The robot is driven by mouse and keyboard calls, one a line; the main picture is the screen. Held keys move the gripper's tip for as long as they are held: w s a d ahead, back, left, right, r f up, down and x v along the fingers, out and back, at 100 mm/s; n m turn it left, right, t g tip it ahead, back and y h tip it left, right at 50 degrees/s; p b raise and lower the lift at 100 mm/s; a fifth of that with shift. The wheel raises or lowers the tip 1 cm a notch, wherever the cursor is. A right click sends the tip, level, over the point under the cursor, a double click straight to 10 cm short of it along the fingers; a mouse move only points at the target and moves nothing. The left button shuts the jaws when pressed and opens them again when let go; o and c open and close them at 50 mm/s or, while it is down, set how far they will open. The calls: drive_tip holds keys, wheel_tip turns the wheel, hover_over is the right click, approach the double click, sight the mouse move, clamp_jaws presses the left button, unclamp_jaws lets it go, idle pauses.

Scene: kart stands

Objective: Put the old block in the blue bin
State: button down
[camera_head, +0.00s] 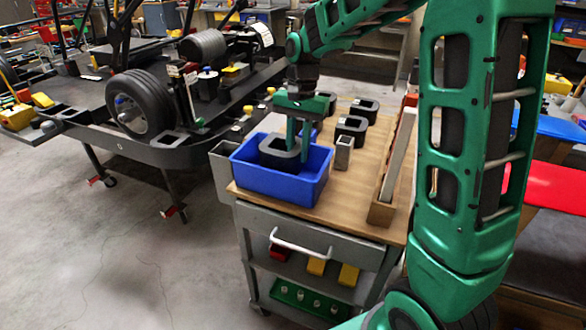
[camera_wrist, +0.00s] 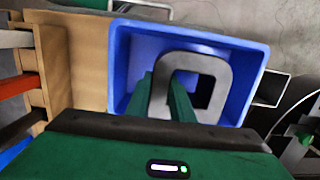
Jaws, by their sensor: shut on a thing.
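The blue bin (camera_head: 303,187) stands on the left front part of the wooden cart top. My gripper (camera_head: 297,150) points down over the bin, with its green fingers shut on a dark grey U-shaped block (camera_head: 273,155). The block shows at the height of the bin's opening, within its rim. In the wrist view the block (camera_wrist: 217,69) lies within the outline of the blue bin (camera_wrist: 252,55), and my gripper (camera_wrist: 167,92) holds one side of it. I cannot tell whether the block touches the bin floor.
More dark U-shaped blocks (camera_head: 352,128) stand on the cart top (camera_head: 348,200) behind the bin. A small grey metal holder (camera_head: 343,152) is right of the bin. A wooden rack (camera_head: 385,207) with long bars lies along the right edge. A kart chassis (camera_head: 150,150) is at left.

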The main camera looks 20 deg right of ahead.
sight(297, 165)
drive_tip(key=shift+f, duration=2.6)
drive_tip(key=c, duration=1.6)
unclamp_jaws()
drive_tip(key=shift+f, duration=0.1)
drive_tip(key=shift+o, duration=0.2)
drive_tip(key=r, duration=0.8)
drive_tip(key=w+d+r, duration=0.1)
drive_tip(key=r, duration=0.3)
drive_tip(key=shift+s, duration=0.1)
